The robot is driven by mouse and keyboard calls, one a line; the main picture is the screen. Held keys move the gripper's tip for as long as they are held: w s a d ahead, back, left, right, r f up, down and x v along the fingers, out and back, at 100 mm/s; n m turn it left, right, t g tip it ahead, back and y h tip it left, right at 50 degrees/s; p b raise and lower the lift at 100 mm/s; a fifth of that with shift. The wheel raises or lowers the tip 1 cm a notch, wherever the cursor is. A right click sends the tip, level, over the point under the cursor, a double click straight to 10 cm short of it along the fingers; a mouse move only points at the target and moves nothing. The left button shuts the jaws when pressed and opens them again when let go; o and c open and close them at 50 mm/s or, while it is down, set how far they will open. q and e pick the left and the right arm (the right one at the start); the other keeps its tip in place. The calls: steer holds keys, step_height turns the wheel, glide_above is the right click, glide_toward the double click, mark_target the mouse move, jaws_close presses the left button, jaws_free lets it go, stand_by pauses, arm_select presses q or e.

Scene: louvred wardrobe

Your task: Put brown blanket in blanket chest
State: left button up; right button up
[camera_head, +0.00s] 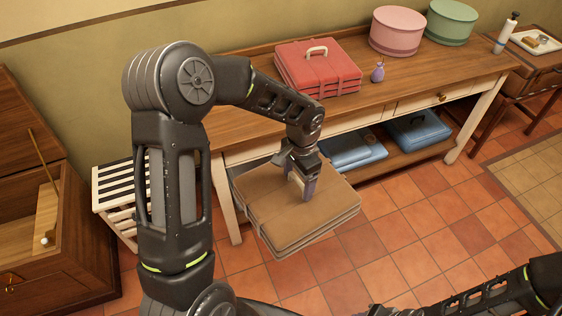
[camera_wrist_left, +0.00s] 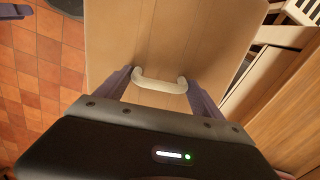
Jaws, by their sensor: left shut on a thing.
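The brown blanket (camera_head: 270,215) is a flat folded stack with a pale handle on top. My left gripper (camera_head: 303,188) is shut on that handle from above, and the blanket hangs in front of the long table. In the left wrist view the handle (camera_wrist_left: 160,82) lies between my two fingers, with the brown top (camera_wrist_left: 165,40) beyond. The wooden blanket chest (camera_head: 85,240) stands open at the left edge, its lid raised; only part of its inside shows. My right arm enters at the lower right; its gripper is not clearly visible.
A striped white slatted stand (camera_head: 112,186) stands between chest and table (camera_head: 240,128). The table holds a red folded stack (camera_head: 318,72), pink box (camera_head: 397,30), green box (camera_head: 450,20) and small purple item (camera_head: 377,73). Blue stacks (camera_head: 418,127) lie on its lower shelf. Tiled floor is clear in front.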

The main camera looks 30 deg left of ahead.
arm_select(q)
steer(key=d+f+n, duration=0.4)
steer(key=n, duration=0.1)
steer(key=shift+w+d+f+n, duration=0.1)
steer(key=shift+d+f+n, duration=0.05)
steer(key=shift+f+n, duration=0.2)
